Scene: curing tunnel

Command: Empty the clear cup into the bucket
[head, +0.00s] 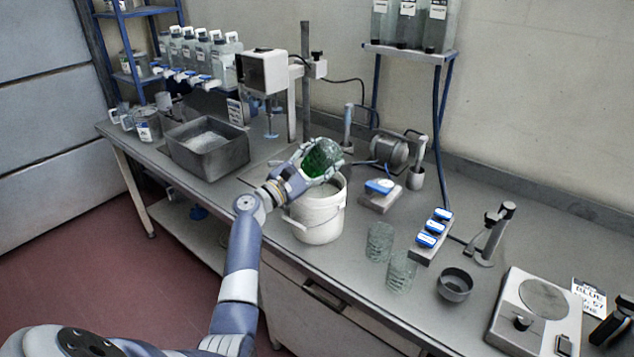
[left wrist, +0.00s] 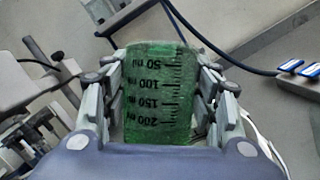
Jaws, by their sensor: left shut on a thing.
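My left gripper (head: 318,165) is shut on a clear cup (head: 325,153) with green contents, held above the white bucket (head: 318,222). The cup looks tilted in the head view; whether anything is pouring out cannot be told. In the left wrist view the cup (left wrist: 160,95) sits between both fingers of my left gripper (left wrist: 160,100), with dark millilitre marks over green. The bucket stands upright on the bench, its opening partly hidden by the gripper and cup. My right gripper is not in view.
Two other clear cups (head: 380,242) stand to the right of the bucket, near a small dark bowl (head: 455,285). A mixer stand (head: 305,90) rises behind the bucket. A grey tray (head: 207,152) is to the left. A scale (head: 540,310) sits at the right.

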